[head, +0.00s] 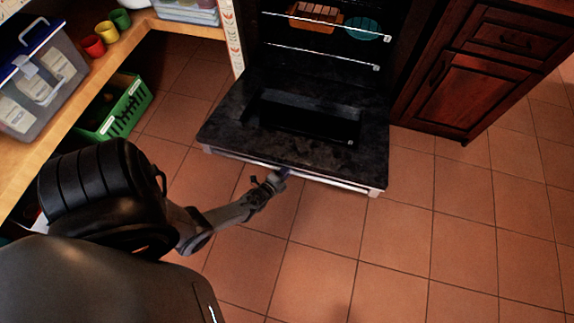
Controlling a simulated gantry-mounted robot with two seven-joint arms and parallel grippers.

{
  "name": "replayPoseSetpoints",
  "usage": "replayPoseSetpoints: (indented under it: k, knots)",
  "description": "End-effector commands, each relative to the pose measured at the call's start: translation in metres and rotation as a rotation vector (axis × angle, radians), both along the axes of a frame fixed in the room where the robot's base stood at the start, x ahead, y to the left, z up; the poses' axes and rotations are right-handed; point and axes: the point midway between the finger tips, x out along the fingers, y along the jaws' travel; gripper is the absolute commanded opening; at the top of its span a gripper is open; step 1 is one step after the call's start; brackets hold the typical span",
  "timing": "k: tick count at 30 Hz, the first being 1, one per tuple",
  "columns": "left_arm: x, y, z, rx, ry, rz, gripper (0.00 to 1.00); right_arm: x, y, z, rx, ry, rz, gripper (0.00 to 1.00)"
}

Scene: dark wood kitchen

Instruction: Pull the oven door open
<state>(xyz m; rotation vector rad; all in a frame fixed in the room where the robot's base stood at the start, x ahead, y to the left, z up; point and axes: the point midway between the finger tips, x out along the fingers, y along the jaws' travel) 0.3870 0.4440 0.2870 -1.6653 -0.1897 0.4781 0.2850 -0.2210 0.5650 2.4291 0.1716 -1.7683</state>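The black oven door (225,122) is folded down and lies about level in front of the oven cavity, with its inner side facing up. A pale metal handle bar (330,181) runs along the door's front edge. My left gripper (280,174) is at this handle, a little left of its middle. It seems to touch the bar, but its fingers are too small and dark to tell whether they are closed around it. My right gripper is not in view.
Inside the oven are wire racks (325,54), an orange basket (316,16) and a teal round item (362,29). A dark wood cabinet (468,85) stands right. Wooden shelves (88,92) at left hold bins and cups. The tiled floor (440,240) in front is clear.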

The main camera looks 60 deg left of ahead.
Motion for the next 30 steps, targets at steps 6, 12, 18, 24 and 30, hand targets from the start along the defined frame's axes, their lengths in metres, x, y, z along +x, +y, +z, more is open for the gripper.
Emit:
replayPoseSetpoints:
  k: [6, 12, 18, 24, 30]
  knots:
    - [0.002, 0.002, 0.002, 0.005, -0.006, 0.001, 0.00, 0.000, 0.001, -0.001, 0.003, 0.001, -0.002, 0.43]
    - [0.001, 0.001, 0.001, 0.003, -0.004, 0.001, 0.49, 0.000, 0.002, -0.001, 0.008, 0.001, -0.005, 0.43]
    - [0.001, 0.001, 0.001, 0.003, -0.003, 0.001, 0.49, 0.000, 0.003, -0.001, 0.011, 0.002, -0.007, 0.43]
    - [-0.007, -0.003, 0.003, 0.002, -0.001, 0.000, 0.49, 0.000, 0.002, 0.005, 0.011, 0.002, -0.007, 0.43]
    - [-0.034, -0.014, 0.010, 0.002, 0.002, 0.000, 0.49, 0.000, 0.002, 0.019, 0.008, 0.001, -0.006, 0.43]
